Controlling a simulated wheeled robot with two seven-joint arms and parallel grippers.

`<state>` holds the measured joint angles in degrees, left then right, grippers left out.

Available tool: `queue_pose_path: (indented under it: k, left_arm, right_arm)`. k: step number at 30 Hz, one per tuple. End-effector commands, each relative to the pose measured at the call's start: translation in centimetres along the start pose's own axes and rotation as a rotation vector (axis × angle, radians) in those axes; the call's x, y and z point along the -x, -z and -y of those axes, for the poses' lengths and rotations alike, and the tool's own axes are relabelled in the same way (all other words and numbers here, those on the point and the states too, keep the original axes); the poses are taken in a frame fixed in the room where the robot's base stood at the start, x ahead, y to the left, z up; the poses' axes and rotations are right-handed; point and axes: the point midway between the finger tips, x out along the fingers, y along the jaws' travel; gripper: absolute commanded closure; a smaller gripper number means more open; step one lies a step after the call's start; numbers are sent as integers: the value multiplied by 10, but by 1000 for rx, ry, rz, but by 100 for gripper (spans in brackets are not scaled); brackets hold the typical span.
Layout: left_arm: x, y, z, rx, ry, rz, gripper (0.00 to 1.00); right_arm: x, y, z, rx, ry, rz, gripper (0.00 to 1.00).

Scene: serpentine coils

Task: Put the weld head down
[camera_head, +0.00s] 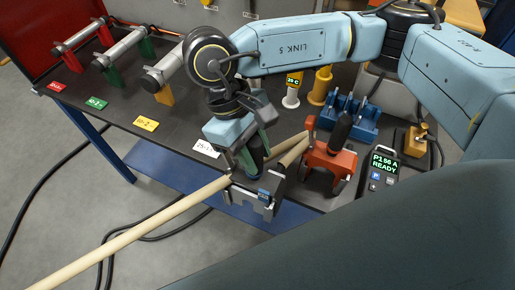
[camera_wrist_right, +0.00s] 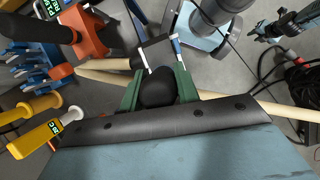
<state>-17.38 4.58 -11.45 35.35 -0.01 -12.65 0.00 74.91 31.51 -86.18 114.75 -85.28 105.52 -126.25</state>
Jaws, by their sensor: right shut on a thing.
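My right gripper (camera_head: 250,158) is shut on the dark rounded handle of the weld head (camera_head: 262,201), which has a grey metal body with a small blue label. In the right wrist view the gripper's green fingers (camera_wrist_right: 158,92) close on both sides of that black handle. The weld head's body sits at a pale pipe (camera_head: 140,224); the gripper and the head's body hide the contact. What looks like my left gripper (camera_wrist_right: 287,24) shows small at the top right of the right wrist view; its fingers are unclear.
An orange tool (camera_head: 330,163) with a black handle stands just right of the weld head. Farther right are a blue rack (camera_head: 349,117) and a control box (camera_head: 383,168) reading "P156 A READY". Pipes on coloured stands line the far left bench. Cables lie on the floor.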

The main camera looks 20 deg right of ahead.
Motion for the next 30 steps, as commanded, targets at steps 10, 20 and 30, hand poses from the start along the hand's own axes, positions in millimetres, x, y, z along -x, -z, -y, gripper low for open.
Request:
queue_pose_path:
  k: [10, 20, 30]
  left_arm:
    - [19, -1, 0, 0, -1, 4, 64]
    - [34, 12, 1, 0, 1, -15, 64]
    - [38, 10, 1, 0, 1, -12, 64]
  right_arm:
    - [9, 9, -73, -10, 0, -4, 100]
    - [13, 19, -139, -7, 0, -4, 100]
    - [10, 24, -160, -2, 0, -3, 100]
